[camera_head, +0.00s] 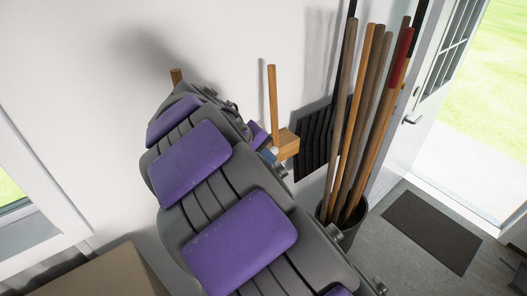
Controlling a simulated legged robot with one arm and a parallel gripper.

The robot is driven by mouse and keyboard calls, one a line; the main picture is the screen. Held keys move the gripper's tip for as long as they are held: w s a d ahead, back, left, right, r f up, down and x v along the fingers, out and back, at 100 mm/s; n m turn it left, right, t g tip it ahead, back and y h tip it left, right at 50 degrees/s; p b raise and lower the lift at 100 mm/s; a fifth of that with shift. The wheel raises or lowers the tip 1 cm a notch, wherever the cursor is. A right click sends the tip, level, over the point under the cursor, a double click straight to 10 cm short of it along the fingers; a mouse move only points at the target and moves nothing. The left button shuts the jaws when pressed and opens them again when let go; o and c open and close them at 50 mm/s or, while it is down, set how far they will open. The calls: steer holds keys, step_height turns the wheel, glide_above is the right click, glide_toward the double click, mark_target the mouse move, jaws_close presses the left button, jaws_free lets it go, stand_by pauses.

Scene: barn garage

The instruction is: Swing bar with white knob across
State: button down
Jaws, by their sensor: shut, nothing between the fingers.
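A thin upright wooden bar (272,105) stands in front of the white wall, just right of my arm. A wooden block (287,147) sits at its lower end. A small pale spot beside the block may be the white knob, but it is too small to tell. Another short wooden end (176,76) sticks up behind the far end of my arm. My grey and purple arm fills the middle and hides much of this area. A small purple part of it shows close to the block.
A dark bin (348,232) with several long wooden handles (362,115) stands right of the block, against the wall. A dark mat (432,231) lies by the open door at right. A window (30,215) and a cardboard-coloured box (100,278) are at lower left.

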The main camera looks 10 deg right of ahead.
steer(key=w+a+f+n+t, duration=0.1)
steer(key=w+a+n+t, duration=0.1)
steer(key=w+a, duration=0.3)
steer(key=a, duration=0.3)
steer(key=shift+w+a+f, duration=0.15)
steer(key=shift+w+f, duration=0.05)
steer(key=shift+f, duration=0.05)
steer(key=w+d+r+b+x, duration=0.1)
steer(key=b+x, duration=0.1)
steer(key=x, duration=1.1)
steer(key=shift+d+r, duration=0.3)
steer(key=shift+r, duration=0.05)
steer(key=shift+w+d+r, duration=0.1)
